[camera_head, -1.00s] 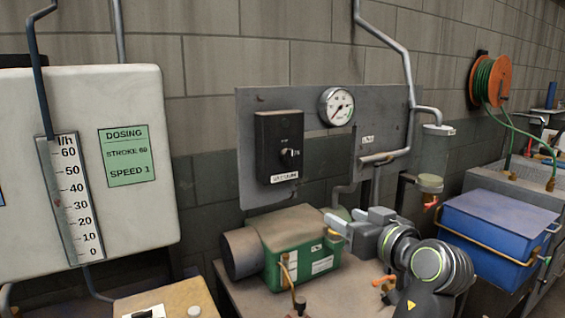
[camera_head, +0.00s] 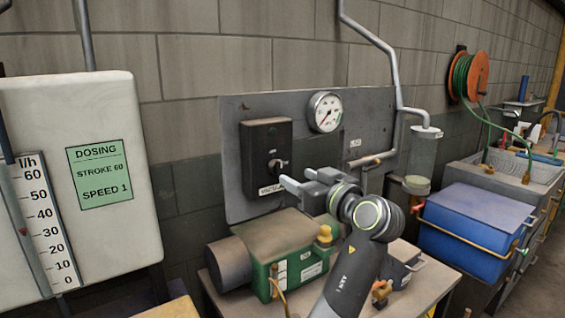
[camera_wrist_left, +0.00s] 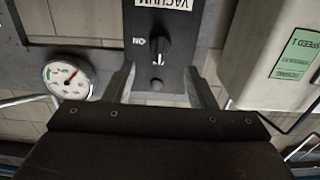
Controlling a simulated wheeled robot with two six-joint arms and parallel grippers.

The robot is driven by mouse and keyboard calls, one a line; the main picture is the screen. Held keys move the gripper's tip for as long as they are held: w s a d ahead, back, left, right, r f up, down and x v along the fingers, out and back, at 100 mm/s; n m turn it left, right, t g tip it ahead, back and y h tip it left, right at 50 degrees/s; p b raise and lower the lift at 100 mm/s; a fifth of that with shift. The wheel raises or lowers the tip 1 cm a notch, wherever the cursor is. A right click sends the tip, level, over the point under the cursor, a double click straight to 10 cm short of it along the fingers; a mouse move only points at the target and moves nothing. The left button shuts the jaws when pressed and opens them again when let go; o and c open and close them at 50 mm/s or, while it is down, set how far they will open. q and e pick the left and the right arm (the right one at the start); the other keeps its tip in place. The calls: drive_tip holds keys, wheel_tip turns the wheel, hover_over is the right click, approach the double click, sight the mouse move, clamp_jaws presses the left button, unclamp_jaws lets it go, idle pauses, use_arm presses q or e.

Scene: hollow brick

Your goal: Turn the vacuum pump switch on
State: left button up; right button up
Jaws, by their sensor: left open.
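The vacuum switch is a dark knob (camera_head: 276,164) on a black box (camera_head: 264,140) fixed to a grey metal panel. A VACUUM label sits below the knob. In the left wrist view the box appears upside down, with the knob (camera_wrist_left: 158,50) upright in the picture beside an ON mark. My left gripper (camera_head: 291,182) is open and empty, just below and right of the knob in the head view. In the left wrist view its fingers (camera_wrist_left: 163,88) stand apart on either side of the box's near end, with the knob beyond their tips. My right gripper is out of view.
A pressure gauge (camera_head: 325,112) is right of the box, its needle low. A green pump (camera_head: 290,265) stands below on a bench. Pipes and a clear cylinder (camera_head: 422,155) are to the right, with a blue box (camera_head: 475,228). A white dosing tank (camera_head: 100,240) is left.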

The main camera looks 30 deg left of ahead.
sight(282, 169)
use_arm(q)
drive_tip(key=p+x, duration=0.2)
drive_tip(key=x, duration=0.3)
drive_tip(key=shift+w+a+r, duration=0.1)
drive_tip(key=shift+w+a, duration=0.05)
drive_tip(key=shift+a, duration=0.25)
drive_tip(key=shift+w+a, duration=0.25)
drive_tip(key=shift+a, duration=0.4)
drive_tip(key=c, duration=0.9)
